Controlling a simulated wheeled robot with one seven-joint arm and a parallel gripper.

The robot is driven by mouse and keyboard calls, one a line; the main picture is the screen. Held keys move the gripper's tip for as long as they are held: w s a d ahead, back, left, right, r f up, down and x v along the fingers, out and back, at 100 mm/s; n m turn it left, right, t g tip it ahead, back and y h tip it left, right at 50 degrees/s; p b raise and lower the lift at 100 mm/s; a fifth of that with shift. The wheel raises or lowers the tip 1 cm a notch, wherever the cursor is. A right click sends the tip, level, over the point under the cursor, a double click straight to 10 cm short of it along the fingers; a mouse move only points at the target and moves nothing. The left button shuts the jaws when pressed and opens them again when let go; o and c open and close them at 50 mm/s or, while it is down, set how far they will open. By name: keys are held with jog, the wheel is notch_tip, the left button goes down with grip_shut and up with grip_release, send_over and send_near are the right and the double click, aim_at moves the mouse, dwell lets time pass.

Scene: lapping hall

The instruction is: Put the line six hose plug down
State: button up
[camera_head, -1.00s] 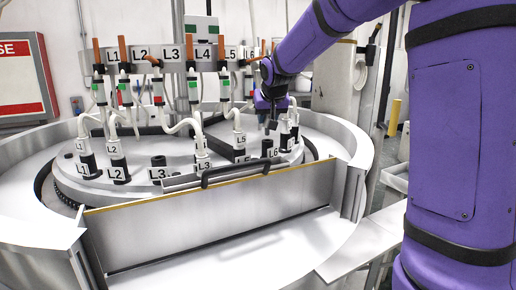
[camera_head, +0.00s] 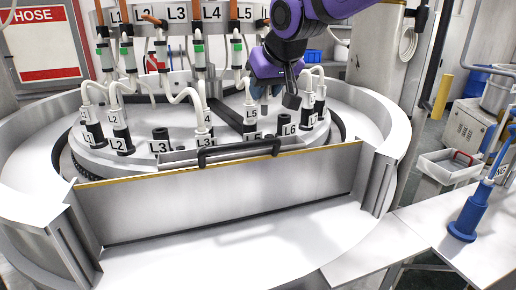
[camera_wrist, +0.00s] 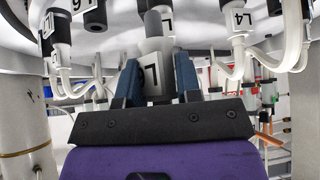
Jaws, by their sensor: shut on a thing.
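My gripper (camera_head: 262,90) hangs over the right part of the round plate, above and a little left of the port labelled L6 (camera_head: 288,129) in the head view. In the wrist view its blue fingers (camera_wrist: 158,78) are shut on the line six hose plug (camera_wrist: 151,82), whose white label reads L6.
Hose plugs such as L2 (camera_head: 119,137) and L5 (camera_head: 250,125) stand close by with white looping hoses. An empty L3 port (camera_head: 160,137) is at the front. A metal barrier (camera_head: 225,195) with a black handle stands before the plate.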

notch_tip(320, 180, down, 10)
jog(key=shift+r, duration=0.25)
dwell(0.4)
jog(key=o, duration=0.8)
jog(key=shift+f, duration=0.15)
jog(key=shift+s+r, duration=0.1)
jog(key=shift+r, duration=0.2)
jog(key=v, duration=1.2)
jog(key=s+d+f+m+h, duration=0.1)
jog(key=s+d, duration=0.2)
jog(key=d, duration=0.4)
jog(key=s+d+m+h, duration=0.1)
jog(key=s+d, duration=0.3)
jog(key=d, duration=0.3)
jog(key=s+d+f+m, duration=0.1)
jog(key=s+d, duration=0.2)
jog(key=s, duration=0.1)
jog(key=s+d+f+m+g, duration=0.1)
jog(key=s+d+f, duration=0.1)
jog(key=s+d, duration=0.1)
jog(key=s+d+f+m+h, duration=0.1)
jog(key=s+d+f, duration=0.1)
jog(key=s, duration=0.3)
jog(key=shift+s+d+g, duration=0.3)
jog(key=shift+s+d, duration=0.1)
jog(key=shift+d, duration=0.4)
